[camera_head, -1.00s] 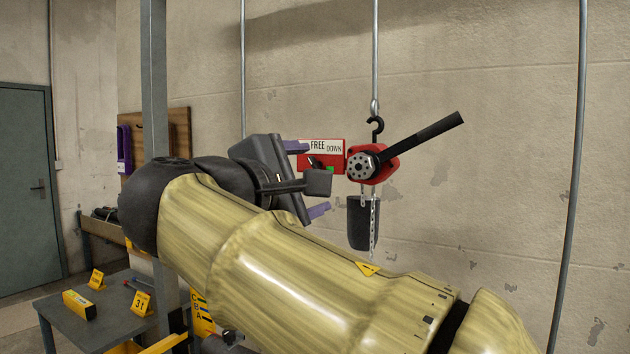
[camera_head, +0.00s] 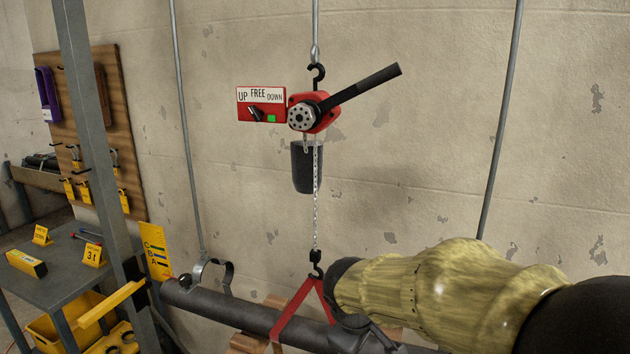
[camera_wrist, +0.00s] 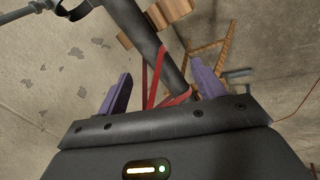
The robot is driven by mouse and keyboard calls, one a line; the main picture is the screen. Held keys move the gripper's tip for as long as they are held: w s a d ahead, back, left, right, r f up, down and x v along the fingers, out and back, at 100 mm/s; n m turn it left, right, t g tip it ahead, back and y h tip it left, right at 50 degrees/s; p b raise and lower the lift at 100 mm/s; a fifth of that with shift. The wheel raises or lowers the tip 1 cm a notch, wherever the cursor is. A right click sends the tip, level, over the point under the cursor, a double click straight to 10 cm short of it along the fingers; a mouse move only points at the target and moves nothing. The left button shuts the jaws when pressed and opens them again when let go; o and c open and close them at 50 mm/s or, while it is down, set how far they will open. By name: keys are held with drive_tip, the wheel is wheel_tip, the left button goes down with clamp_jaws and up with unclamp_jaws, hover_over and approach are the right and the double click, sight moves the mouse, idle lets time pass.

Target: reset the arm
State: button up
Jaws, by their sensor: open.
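My gripper (camera_wrist: 160,97) shows in the wrist view with its two purple fingers wide apart and nothing between them. It is open. Beyond the fingers, a dark pipe (camera_wrist: 138,32) and a red sling (camera_wrist: 160,75) show. In the head view my arm reaches in from the lower right, in front of the pipe (camera_head: 235,312). My gripper itself cannot be made out there. The red chain hoist (camera_head: 312,112) hangs on the wall side with a black lever. Its chain ends in a hook that holds the red sling (camera_head: 290,312) around the pipe.
A selector plate (camera_head: 262,104) reads UP, FREE, DOWN beside the hoist. A grey post (camera_head: 95,130) stands at left, with a grey table (camera_head: 60,265) and a wooden tool board (camera_head: 115,150) near it. Vertical rods run along the wall. Wooden blocks (camera_head: 248,343) sit under the pipe.

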drive_tip(key=s+d+f+m+g+y+p, duration=0.2)
drive_tip(key=s+d+f+m, duration=0.4)
drive_tip(key=s+m, duration=0.3)
drive_tip(key=shift+s+d+f+m, duration=0.4)
drive_tip(key=shift+s+f, duration=0.05)
drive_tip(key=shift+f, duration=0.25)
idle(0.8)
